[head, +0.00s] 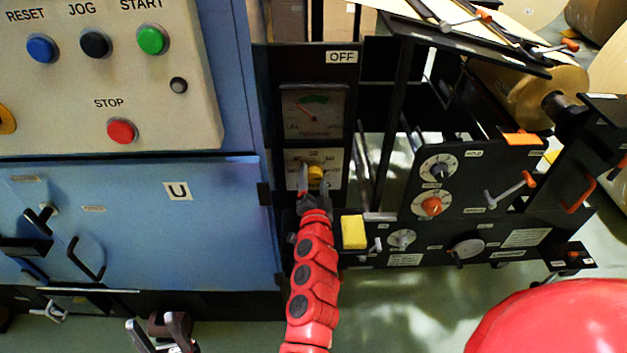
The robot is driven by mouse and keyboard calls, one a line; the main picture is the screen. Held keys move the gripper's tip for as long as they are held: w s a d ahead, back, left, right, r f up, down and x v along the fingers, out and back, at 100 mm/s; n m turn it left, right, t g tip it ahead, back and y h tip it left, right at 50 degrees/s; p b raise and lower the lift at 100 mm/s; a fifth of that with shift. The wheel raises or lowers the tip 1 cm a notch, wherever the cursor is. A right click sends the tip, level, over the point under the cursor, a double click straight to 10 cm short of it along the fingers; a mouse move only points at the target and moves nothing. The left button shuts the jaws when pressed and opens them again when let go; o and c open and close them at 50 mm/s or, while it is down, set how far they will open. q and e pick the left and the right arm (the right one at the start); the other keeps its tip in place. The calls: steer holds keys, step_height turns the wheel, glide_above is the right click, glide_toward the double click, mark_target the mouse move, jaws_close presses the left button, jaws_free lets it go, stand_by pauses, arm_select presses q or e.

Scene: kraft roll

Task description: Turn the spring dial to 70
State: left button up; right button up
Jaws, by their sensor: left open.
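A dial plate (298,157) with a printed scale sits below a gauge on the black panel. The pointer and numbers are too small or hidden to read. Other dials are on the right panel: one with a dark knob (439,170), one with an orange knob (432,206). No label names the spring dial legibly. My left gripper (160,338) is open and empty at the bottom left.
A gauge (313,113) is above the dial plate. A blue cabinet (225,225) with a button panel (60,100) stands to the left. A yellow block (354,232) is just right of my right arm. Levers with orange ends (528,178) stick out farther right.

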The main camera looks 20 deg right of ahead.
steer(key=shift+o, duration=0.2)
steer(key=shift+w+d+f, duration=0.1)
steer(key=shift+d+f, duration=0.05)
steer(key=shift+s+a, duration=0.2)
steer(key=shift+s, duration=0.1)
steer(key=p+v, duration=0.4)
steer(key=v, duration=1.2)
steer(key=shift+s, duration=0.4)
